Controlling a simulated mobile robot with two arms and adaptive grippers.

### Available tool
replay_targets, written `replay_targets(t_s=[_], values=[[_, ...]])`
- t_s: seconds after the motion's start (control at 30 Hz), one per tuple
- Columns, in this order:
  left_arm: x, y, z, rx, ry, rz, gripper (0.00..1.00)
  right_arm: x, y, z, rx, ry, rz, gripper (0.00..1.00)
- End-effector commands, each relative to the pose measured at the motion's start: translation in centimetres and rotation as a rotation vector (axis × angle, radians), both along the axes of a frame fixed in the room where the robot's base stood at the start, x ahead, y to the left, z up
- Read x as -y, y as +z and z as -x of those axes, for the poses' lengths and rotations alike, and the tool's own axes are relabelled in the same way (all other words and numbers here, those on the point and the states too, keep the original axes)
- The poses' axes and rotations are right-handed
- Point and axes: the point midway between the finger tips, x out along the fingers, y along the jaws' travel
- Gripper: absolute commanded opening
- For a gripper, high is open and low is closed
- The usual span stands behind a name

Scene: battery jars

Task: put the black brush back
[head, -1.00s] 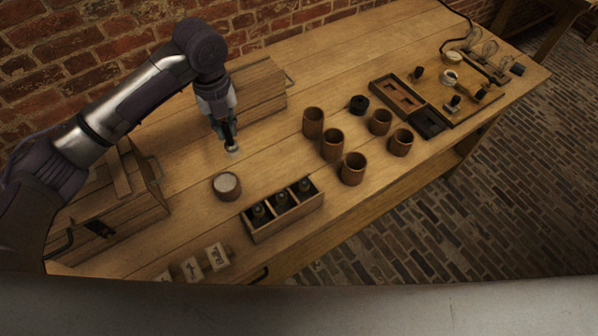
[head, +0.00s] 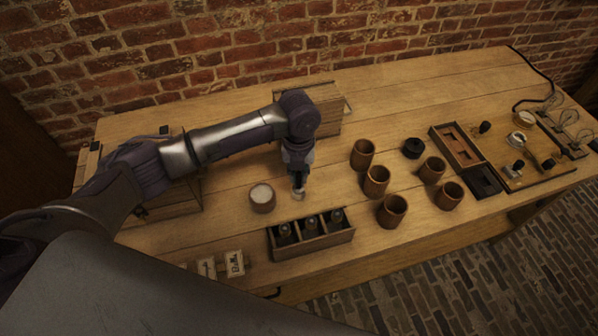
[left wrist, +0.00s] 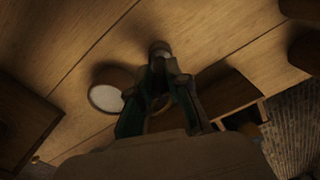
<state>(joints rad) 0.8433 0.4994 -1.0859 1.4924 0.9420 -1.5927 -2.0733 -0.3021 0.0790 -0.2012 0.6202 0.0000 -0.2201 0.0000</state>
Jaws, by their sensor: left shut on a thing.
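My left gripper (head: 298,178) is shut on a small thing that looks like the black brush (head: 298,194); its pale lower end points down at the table. Its handle is mostly hidden by the fingers. In the left wrist view the fingers (left wrist: 160,72) close around it and its round end (left wrist: 159,47) shows beyond them. It is right of a round pale-topped pot (head: 262,198) and behind a wooden three-compartment box (head: 312,245) with dark upright things in it. I cannot tell whether the brush touches the table. My right gripper is not in view.
Several brown cups (head: 391,211) and a black round thing (head: 412,148) stand to the right. A wooden case (head: 325,105) is behind the gripper. Small labelled blocks (head: 234,263) lie front left. A board with tools (head: 530,165) is far right.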

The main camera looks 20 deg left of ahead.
Motion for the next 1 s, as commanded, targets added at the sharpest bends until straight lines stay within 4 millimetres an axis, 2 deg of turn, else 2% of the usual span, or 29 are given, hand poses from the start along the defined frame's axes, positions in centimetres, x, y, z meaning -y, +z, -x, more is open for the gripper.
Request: replay_targets(t_s=[0.37,0.4,0.5,0.53,0.83,1.0], values=[[0.0,-0.6,0.0,0.001,0.0,0.001,0.0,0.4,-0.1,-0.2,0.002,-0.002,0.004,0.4],[0.0,-0.5,0.0,0.001,0.0,0.001,0.23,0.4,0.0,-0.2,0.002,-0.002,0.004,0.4],[0.0,-0.5,0.0,0.001,0.0,0.001,0.4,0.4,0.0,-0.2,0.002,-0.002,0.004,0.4],[0.0,-0.5,0.0,0.001,0.0,0.001,0.41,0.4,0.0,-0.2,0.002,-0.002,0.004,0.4],[0.0,-0.3,0.0,0.001,0.0,0.002,0.41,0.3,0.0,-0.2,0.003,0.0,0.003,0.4],[0.0,1.4,-0.2,0.006,0.001,0.003,0.41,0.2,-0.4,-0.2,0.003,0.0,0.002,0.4]])
